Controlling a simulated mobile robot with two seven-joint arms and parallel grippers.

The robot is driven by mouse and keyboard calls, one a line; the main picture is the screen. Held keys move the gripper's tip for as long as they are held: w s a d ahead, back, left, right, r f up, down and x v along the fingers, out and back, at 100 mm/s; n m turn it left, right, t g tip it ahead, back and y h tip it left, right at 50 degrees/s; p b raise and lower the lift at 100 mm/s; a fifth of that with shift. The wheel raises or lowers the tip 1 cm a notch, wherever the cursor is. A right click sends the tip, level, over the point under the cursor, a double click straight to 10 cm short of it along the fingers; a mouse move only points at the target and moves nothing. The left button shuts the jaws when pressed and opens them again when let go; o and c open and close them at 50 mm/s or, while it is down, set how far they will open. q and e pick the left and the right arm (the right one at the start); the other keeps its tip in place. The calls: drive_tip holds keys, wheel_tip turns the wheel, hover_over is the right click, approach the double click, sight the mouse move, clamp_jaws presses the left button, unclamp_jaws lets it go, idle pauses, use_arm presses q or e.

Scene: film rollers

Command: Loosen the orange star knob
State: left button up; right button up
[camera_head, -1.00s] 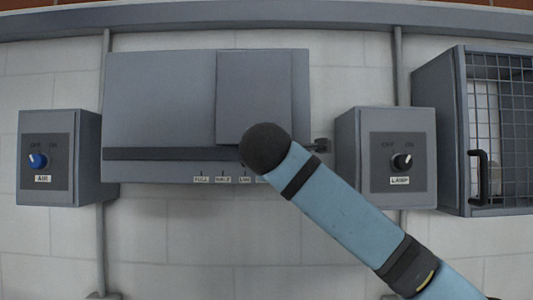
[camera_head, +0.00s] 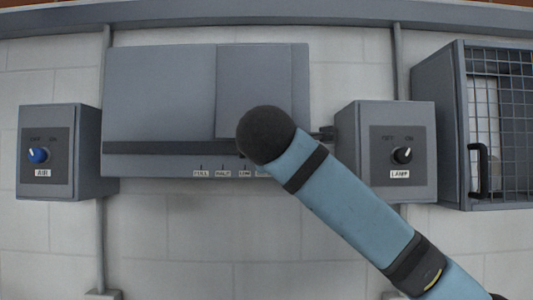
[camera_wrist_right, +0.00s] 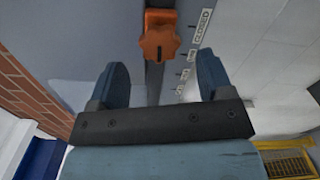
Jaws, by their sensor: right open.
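The orange star knob (camera_wrist_right: 159,42) shows in the right wrist view, near the top centre, on a dark slot strip (camera_wrist_right: 154,85) of the grey panel. My right gripper (camera_wrist_right: 165,75) is open, with its two blue-grey fingers apart and nothing between them. The knob lies beyond the fingertips, roughly in line with the gap. In the head view the grey panel (camera_head: 160,95) is on the wall, and my blue right arm covers part of its lower right. The knob and right gripper are hidden there behind the arm. My left gripper is not in view.
A box with a blue AIR knob (camera_head: 37,155) is left of the panel. A box with a black LAMP knob (camera_head: 402,155) is right of it, near my arm. A mesh-door cabinet (camera_head: 450,130) stands at the far right. The wall below the panel is clear.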

drive_tip(key=s+b, duration=0.2)
drive_tip(key=s, duration=0.7)
drive_tip(key=shift+s+b, duration=0.35)
